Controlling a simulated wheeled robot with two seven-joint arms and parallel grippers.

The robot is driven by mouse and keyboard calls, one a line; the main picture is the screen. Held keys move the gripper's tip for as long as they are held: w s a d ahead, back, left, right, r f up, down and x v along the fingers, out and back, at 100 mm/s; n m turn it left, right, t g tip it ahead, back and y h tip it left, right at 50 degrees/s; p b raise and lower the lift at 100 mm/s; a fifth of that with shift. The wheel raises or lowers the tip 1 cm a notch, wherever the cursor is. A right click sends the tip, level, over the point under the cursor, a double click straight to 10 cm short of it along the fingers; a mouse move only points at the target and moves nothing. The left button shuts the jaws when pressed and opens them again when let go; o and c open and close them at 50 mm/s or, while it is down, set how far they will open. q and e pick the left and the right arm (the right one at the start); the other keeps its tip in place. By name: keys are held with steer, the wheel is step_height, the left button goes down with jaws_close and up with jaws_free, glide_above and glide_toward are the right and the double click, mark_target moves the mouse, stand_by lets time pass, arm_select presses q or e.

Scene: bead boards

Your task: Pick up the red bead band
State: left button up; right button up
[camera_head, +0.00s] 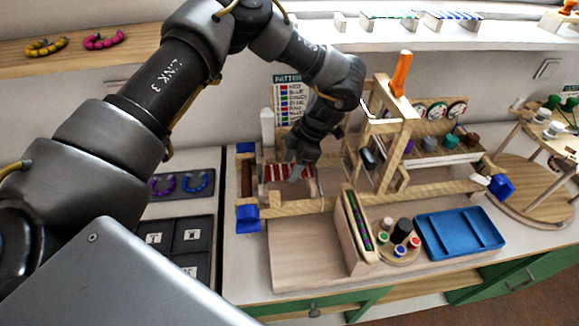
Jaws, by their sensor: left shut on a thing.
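The red bead band (273,173), striped red and white, lies in a wooden frame (247,185) with blue end blocks, left of the picture's middle. My left arm comes in from the left and reaches over the frame from behind. My left gripper (296,172) is at the right part of the red stripes, shut on the band. The jaws hide part of the band, and I cannot tell whether it is clear of the frame. My right gripper is not in view.
A wooden stand with an orange lever (401,72) rises close to the right of my gripper. A blue tray (457,233) and a round bottle holder (400,252) stand in front. Dark trays (180,227) lie left. Purple and blue bead bands rest on the upper one.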

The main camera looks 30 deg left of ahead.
arm_select(q)
steer(key=shift+r, duration=0.15)
steer(key=shift+r, duration=0.25)
step_height(320, 180, up, 2)
steer(key=shift+w+r+b, duration=0.1)
steer(key=shift+r+b, duration=0.1)
steer(key=shift+b, duration=0.2)
steer(key=s+d+r+b, duration=0.4)
steer(key=s+d+r, duration=0.4)
steer(key=s, duration=0.3)
steer(key=shift+s+v, duration=0.2)
steer(key=shift+v, duration=0.7)
